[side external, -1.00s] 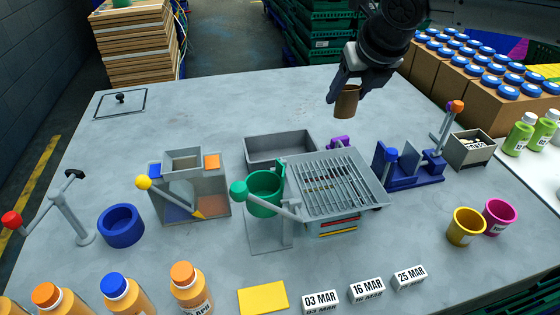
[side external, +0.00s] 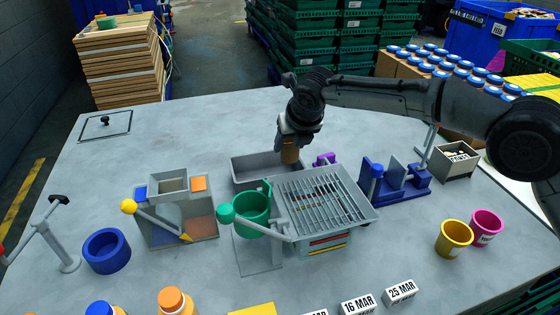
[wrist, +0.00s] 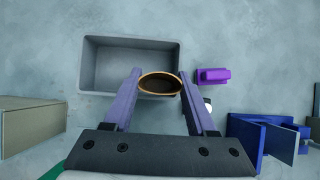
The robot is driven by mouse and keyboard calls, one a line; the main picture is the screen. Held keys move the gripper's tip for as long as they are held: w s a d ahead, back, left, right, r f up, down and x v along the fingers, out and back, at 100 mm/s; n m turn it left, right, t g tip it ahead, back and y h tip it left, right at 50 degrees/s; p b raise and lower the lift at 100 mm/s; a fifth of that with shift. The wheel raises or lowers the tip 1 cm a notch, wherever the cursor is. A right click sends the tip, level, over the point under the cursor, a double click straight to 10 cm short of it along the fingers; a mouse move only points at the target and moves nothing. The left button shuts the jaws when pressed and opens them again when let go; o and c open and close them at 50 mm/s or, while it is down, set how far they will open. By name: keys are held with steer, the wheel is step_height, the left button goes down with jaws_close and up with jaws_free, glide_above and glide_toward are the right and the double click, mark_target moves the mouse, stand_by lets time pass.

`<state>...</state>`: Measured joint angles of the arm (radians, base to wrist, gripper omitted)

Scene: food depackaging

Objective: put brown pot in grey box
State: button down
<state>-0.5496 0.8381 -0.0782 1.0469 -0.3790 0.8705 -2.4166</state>
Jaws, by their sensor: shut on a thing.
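The brown pot (side external: 290,153) is held in my gripper (side external: 291,142), which is shut on it. In the wrist view the pot (wrist: 160,84) shows its open rim between the two fingers of my gripper (wrist: 160,86). The grey box (side external: 240,178) is an open, empty rectangular tray on the table. In the wrist view the pot overlaps the near right part of the grey box (wrist: 88,65). The pot appears above the box's right end in the side view; its exact height is hard to tell.
A grilled grey unit (side external: 345,196) stands right in front of the box, with a green cup (side external: 251,216) on a stand beside it. A purple object (side external: 325,159) lies right of the box. A blue fixture (side external: 398,180) is further right. The table behind the box is clear.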

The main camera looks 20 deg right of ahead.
mark_target(285, 150)
steer(key=w+f, duration=0.1)
steer(key=w+a+f, duration=0.1)
steer(key=f, duration=0.1)
steer(key=shift+w+a+f, duration=0.15)
steer(key=shift+w+f, duration=0.15)
steer(key=shift+w, duration=0.1)
steer(key=shift+w+a+f, duration=0.1)
steer(key=shift+w+f, duration=0.1)
steer(key=shift+f, duration=1.55)
steer(key=shift+f, duration=0.15)
steer(key=c, duration=0.5)
jaws_free()
steer(key=shift+s+r, duration=0.1)
steer(key=shift+r, duration=0.2)
steer(key=v, duration=1.1)
steer(key=shift+s+r, duration=0.2)
steer(key=shift+r, duration=0.05)
